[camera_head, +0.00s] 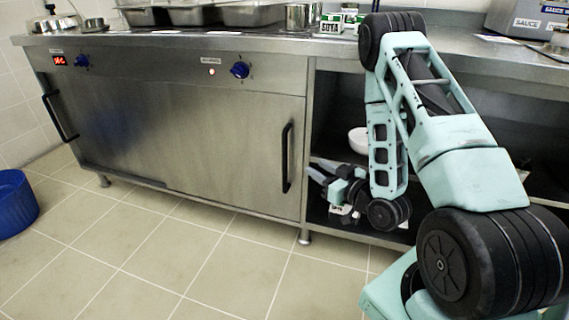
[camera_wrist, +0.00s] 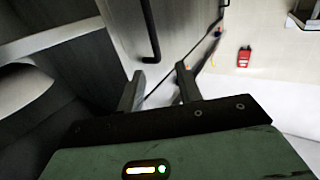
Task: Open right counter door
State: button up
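The right counter door (camera_head: 225,145) is a flat steel panel in the counter front and looks closed. Its black vertical bar handle (camera_head: 287,157) is near the door's right edge. The handle also shows at the top of the wrist view (camera_wrist: 150,35), beyond the fingertips and apart from them. My gripper (camera_head: 322,178) is low, just right of the handle, in front of the open shelf bay. In the wrist view its two fingers (camera_wrist: 159,72) are spread with nothing between them. The arm hides part of the gripper in the head view.
The left door has its own black handle (camera_head: 60,117). The open shelf bay right of the doors holds a white bowl (camera_head: 358,140). Pans (camera_head: 250,14) and a pot stand on the worktop (camera_head: 180,42). A blue bin (camera_head: 15,203) is at far left. The tiled floor before the doors is clear.

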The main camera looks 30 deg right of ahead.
aim_at(286, 146)
jog(key=w+b, duration=0.2)
jog(key=w, duration=1.4)
jog(key=shift+w+a+f+h+b, duration=0.15)
jog(key=shift+w+f+h+b, duration=0.1)
jog(key=shift+w+h+b, duration=0.1)
grip_shut()
